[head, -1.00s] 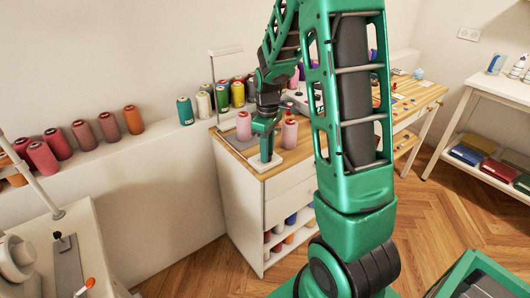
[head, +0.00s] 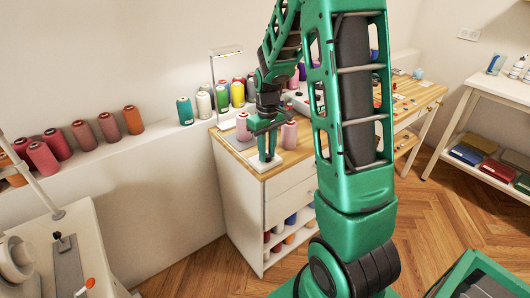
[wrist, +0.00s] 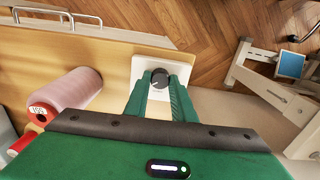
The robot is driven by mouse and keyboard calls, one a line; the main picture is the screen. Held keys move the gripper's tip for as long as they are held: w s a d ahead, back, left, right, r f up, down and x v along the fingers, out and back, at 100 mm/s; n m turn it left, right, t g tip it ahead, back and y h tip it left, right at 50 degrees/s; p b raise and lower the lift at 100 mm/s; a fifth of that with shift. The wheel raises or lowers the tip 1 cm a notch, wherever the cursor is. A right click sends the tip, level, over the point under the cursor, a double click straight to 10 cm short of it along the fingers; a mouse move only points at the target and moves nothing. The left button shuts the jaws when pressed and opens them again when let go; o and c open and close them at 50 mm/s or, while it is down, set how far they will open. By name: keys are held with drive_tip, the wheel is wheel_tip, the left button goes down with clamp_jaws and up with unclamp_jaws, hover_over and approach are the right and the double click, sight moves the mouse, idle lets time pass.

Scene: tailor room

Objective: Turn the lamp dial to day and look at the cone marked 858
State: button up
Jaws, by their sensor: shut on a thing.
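My gripper (head: 267,155) points down at the front of the cabinet top. In the wrist view its fingers (wrist: 159,95) are closed around a dark round dial (wrist: 159,78) with a pale pointer line. The dial sits on a white base plate (wrist: 149,66); its markings are not readable. The lamp (head: 226,52) stands behind, its head bright. Two pink cones stand on the cabinet, one left (head: 243,134) and one right (head: 290,134) of the gripper. A pink cone with a red-rimmed number label (wrist: 75,88) shows in the wrist view; I cannot read its number surely.
The wooden cabinet top (head: 240,150) ends close in front of the dial base. Several coloured cones stand on the ledge (head: 160,128) and behind the gripper. A sewing table (head: 425,92) and a white shelf (head: 500,92) stand right. The floor (head: 430,215) between is clear.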

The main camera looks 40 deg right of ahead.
sight(267, 154)
drive_tip(key=shift+w+r, duration=0.1)
drive_tip(key=shift+w, duration=0.05)
drive_tip(key=o, duration=1.1)
drive_tip(key=shift+c, duration=0.2)
wheel_tip(267, 154, up, 11)
drive_tip(key=shift+f, duration=0.2)
drive_tip(key=s+a+m, duration=0.3)
drive_tip(key=s+m, duration=0.4)
drive_tip(key=s, duration=2.2)
drive_tip(key=shift+r, duration=0.25)
